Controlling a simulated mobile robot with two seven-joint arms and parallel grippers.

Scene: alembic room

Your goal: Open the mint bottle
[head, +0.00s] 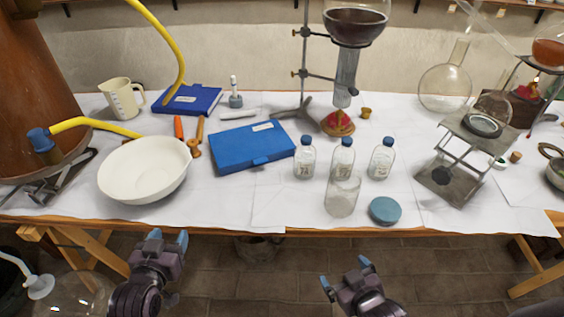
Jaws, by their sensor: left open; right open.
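Three small clear bottles with blue caps stand upright in a row on the table: a left one (305,158), a middle one (341,157) and a right one (382,158). Their labels are too small to read, so I cannot tell which is the mint bottle. All three caps appear to be on. My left gripper (168,241) is open and empty in front of the table's front edge, below the white bowl. My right gripper (346,273) is open and empty in front of the table, below the bottles. Neither touches anything.
A glass jar (342,195) stands in front of the middle bottle, with a round blue lid (385,210) beside it. A blue case (252,147) lies left of the bottles, and a white bowl (145,171) further left. A metal lab jack (448,178) stands at right.

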